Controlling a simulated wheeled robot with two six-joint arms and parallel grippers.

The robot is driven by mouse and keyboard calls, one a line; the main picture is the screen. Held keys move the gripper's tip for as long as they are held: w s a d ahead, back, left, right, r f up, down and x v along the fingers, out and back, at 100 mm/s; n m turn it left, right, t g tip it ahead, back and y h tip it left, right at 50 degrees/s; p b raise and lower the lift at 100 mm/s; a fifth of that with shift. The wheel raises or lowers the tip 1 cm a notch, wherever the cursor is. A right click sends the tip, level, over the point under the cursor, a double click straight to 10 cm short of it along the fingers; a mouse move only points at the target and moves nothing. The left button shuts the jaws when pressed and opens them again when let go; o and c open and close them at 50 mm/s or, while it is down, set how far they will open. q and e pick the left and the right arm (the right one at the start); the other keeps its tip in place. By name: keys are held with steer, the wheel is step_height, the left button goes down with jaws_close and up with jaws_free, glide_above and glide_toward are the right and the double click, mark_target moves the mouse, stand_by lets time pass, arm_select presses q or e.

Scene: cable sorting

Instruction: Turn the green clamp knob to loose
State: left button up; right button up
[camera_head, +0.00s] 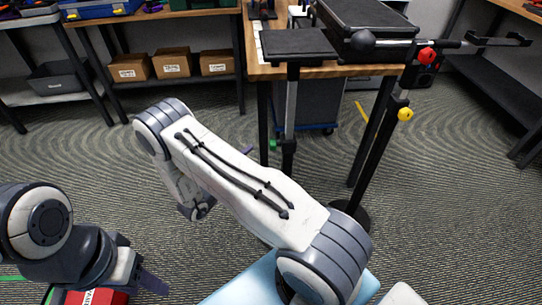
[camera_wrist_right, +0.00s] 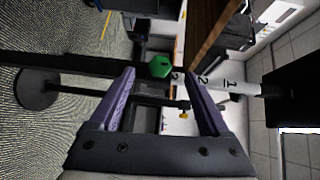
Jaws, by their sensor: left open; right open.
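The green clamp knob (camera_head: 273,145) sits low on a post under the table's front edge in the head view. In the right wrist view the green knob (camera_wrist_right: 160,67) shows as a faceted disc between and beyond the two purple fingertips. My right gripper (camera_wrist_right: 160,76) is open, with the knob roughly midway between its fingers; I cannot tell whether they touch. In the head view my right forearm hides most of that gripper. The post (camera_wrist_right: 232,85) carries number marks. My left gripper (camera_head: 150,282) is open at the lower left, beside a red box (camera_head: 90,297).
Another stand at the right has a red knob (camera_head: 427,56) and a yellow knob (camera_head: 405,114). Cardboard boxes (camera_head: 172,64) sit on a shelf behind. Carpet is clear at the left middle.

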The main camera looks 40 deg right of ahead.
mark_target(272, 144)
arm_select(q)
steer(key=shift+f, duration=0.45)
arm_select(e)
steer(key=shift+m+g+h, duration=0.4)
steer(key=shift+h, duration=0.1)
steer(key=x, duration=0.3)
steer(key=s+x, duration=0.1)
steer(key=x, duration=0.7)
steer(key=shift+s+d+f, duration=0.15)
steer(key=shift+f, duration=0.1)
jaws_close()
arm_select(q)
steer(key=shift+r, duration=0.15)
